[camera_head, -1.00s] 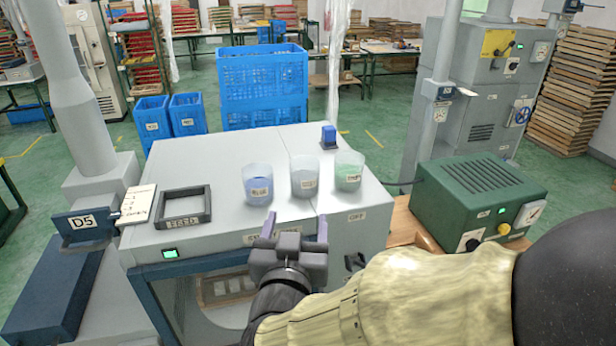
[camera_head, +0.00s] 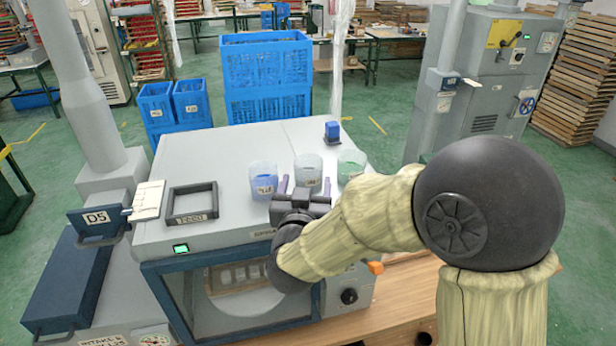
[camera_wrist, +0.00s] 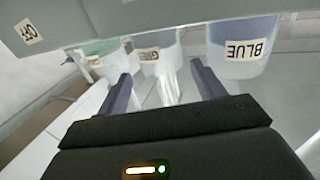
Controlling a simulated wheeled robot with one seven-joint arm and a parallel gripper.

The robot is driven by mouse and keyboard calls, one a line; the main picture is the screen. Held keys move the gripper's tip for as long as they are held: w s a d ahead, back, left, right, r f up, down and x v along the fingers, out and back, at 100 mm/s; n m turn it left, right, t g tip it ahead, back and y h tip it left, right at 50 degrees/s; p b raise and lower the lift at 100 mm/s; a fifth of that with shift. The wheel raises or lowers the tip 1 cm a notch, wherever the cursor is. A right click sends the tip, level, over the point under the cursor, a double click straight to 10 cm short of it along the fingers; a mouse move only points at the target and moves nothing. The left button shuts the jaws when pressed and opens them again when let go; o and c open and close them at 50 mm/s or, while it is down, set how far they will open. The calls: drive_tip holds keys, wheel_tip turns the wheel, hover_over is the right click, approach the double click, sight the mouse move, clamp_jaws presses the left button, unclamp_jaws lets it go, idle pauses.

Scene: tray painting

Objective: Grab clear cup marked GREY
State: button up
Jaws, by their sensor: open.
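Three clear cups stand in a row on the pale machine top. The middle cup (camera_head: 308,167) has greyish contents; its label in the wrist view (camera_wrist: 166,68) starts with "GRE", the rest unclear. The left cup (camera_head: 263,178) holds blue and reads BLUE in the wrist view (camera_wrist: 240,62), where it is at the right. The green cup (camera_head: 351,164) is on the right, partly behind my arm. My gripper (camera_head: 305,184) is open and empty, just in front of the middle cup, with its fingers pointing to either side of it.
A dark empty frame (camera_head: 192,218) and a white card (camera_head: 148,200) lie left of the cups. A small blue block (camera_head: 332,131) stands behind them. Blue crates (camera_head: 266,75) stand on the floor beyond. The machine top between frame and cups is clear.

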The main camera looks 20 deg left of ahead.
sight(307, 172)
drive_tip(key=shift+w+r+p, duration=0.2)
drive_tip(key=shift+w+p, duration=0.25)
drive_tip(key=shift+w, duration=0.05)
drive_tip(key=w+p, duration=0.1)
drive_tip(key=w, duration=0.1)
drive_tip(key=w+a+p, duration=0.1)
drive_tip(key=w, duration=0.1)
drive_tip(key=shift+r+p, duration=0.15)
drive_tip(key=shift+p, duration=0.25)
drive_tip(key=shift+w, duration=0.2)
drive_tip(key=c, duration=0.8)
wheel_tip(307, 172, up, 10)
drive_tip(key=shift+f+b, duration=0.1)
drive_tip(key=shift+b, duration=1.15)
